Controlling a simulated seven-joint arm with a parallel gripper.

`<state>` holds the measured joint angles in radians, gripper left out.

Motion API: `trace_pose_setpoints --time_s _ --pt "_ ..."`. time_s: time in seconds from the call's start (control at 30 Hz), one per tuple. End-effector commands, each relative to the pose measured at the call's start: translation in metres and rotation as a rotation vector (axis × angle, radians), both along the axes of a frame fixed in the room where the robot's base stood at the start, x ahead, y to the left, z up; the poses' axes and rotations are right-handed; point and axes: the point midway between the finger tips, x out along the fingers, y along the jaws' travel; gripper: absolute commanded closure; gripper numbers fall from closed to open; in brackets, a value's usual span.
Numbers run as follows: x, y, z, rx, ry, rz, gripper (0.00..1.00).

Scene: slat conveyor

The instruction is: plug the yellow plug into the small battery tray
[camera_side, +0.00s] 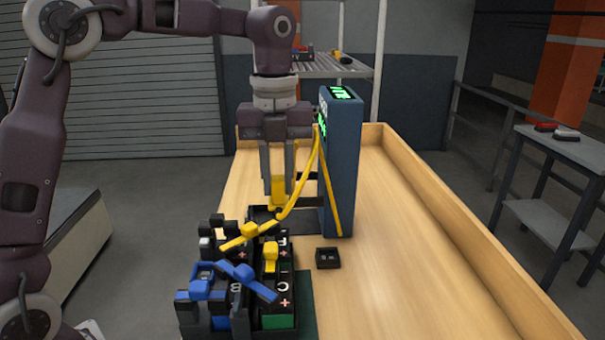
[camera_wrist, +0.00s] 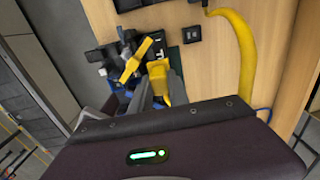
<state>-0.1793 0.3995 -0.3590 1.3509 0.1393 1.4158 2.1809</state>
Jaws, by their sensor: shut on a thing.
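My gripper (camera_side: 278,197) points down and is shut on the yellow plug (camera_side: 278,187). The plug is upright between the fingers and also shows in the wrist view (camera_wrist: 158,70). Its lower end is just above or at the dark far end (camera_side: 262,213) of a group of battery units; I cannot tell whether they touch. A yellow cable (camera_side: 303,192) runs from the plug to the blue charger post. The group holds black units with yellow and blue levers, one marked C (camera_side: 284,287). I cannot tell for certain which one is the small battery tray.
The blue post (camera_side: 342,165) with green displays stands close to the right of my gripper. A small open black box (camera_side: 328,258) lies on the wooden table (camera_side: 400,270), right of the units. The table's right side is clear up to its raised rim (camera_side: 470,225).

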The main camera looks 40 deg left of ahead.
Motion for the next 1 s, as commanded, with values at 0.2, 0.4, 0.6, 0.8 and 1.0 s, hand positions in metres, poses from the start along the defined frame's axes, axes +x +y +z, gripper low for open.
trace_pose_setpoints --time_s 0.2,0.4,0.6,0.8,1.0 --pt "-0.031 0.016 0.000 0.001 0.000 0.003 1.00" --pt "-0.059 0.030 0.000 0.001 -0.001 0.004 1.00" --pt "-0.086 0.044 0.000 0.001 -0.001 0.004 1.00" --pt "-0.114 0.059 0.000 0.001 -0.001 0.004 1.00" --pt "-0.131 0.067 0.000 0.001 -0.001 0.002 1.00"
